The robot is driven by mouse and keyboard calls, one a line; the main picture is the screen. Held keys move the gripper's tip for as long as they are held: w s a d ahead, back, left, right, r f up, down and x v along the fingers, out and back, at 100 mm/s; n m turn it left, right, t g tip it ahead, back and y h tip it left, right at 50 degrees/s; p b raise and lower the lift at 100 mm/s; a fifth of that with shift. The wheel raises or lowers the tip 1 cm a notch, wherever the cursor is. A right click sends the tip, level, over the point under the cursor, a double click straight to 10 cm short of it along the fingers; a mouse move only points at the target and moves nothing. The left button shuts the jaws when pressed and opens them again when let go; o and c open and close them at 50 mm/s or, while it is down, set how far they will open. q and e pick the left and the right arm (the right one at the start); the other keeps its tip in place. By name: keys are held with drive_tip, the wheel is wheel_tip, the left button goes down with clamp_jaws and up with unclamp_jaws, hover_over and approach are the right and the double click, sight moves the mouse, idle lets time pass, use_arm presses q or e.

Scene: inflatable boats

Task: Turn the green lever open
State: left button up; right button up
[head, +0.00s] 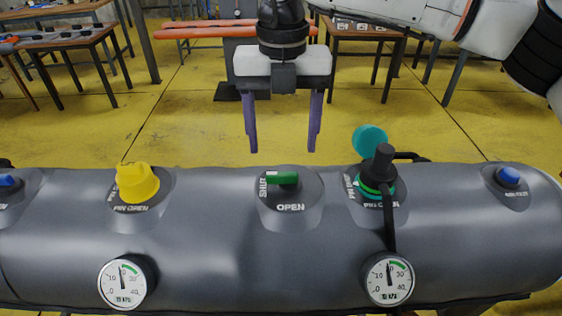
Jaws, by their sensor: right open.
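The green lever (283,177) sits on a round dark valve base (290,200) on top of the grey boat tube (220,235). The base carries the word SHUT at its left and OPEN at its front. The lever lies roughly left to right, its left end by SHUT. My right gripper (282,150) points down with two purple fingers, open and empty. It is above and behind the lever in the picture, apart from it. My left gripper is not in view.
A yellow-capped valve (137,183) stands left, and a valve with a black hose fitting (378,178) and teal cap (369,140) stands right. Two gauges (122,283) (389,280) sit on the tube's front. Blue valves (508,177) are near both ends. Tables (62,40) stand behind.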

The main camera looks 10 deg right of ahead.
sight(282, 173)
wheel_tip(282, 173, down, 8)
drive_tip(key=shift+r+p, duration=0.2)
drive_tip(key=shift+p, duration=0.35)
drive_tip(key=c, duration=1.1)
drive_tip(key=shift+o, duration=0.2)
